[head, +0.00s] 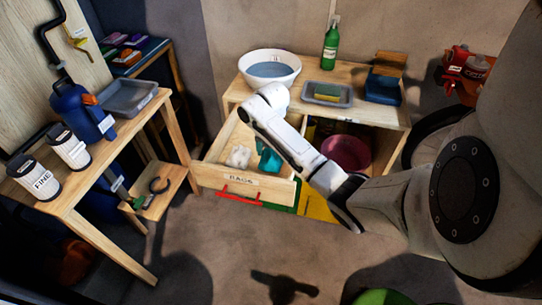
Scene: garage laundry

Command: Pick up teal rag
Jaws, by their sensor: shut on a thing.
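The teal rag (269,160) is at the right side of the open drawer labelled RAGS (241,180), partly hidden by my arm. A white crumpled rag (239,156) lies to its left in the same drawer. My gripper (263,147) reaches down into the drawer at the teal rag and is shut on it. My forearm covers most of the gripper, so the fingertips are hardly visible. I cannot tell whether the rag is clear of the drawer floor.
The bench above the drawer holds a white basin (270,69), a green bottle (331,45), a tray with a sponge (327,94) and a blue container (383,86). A pink bowl (346,152) sits on the shelf below. A wooden table (100,190) stands left.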

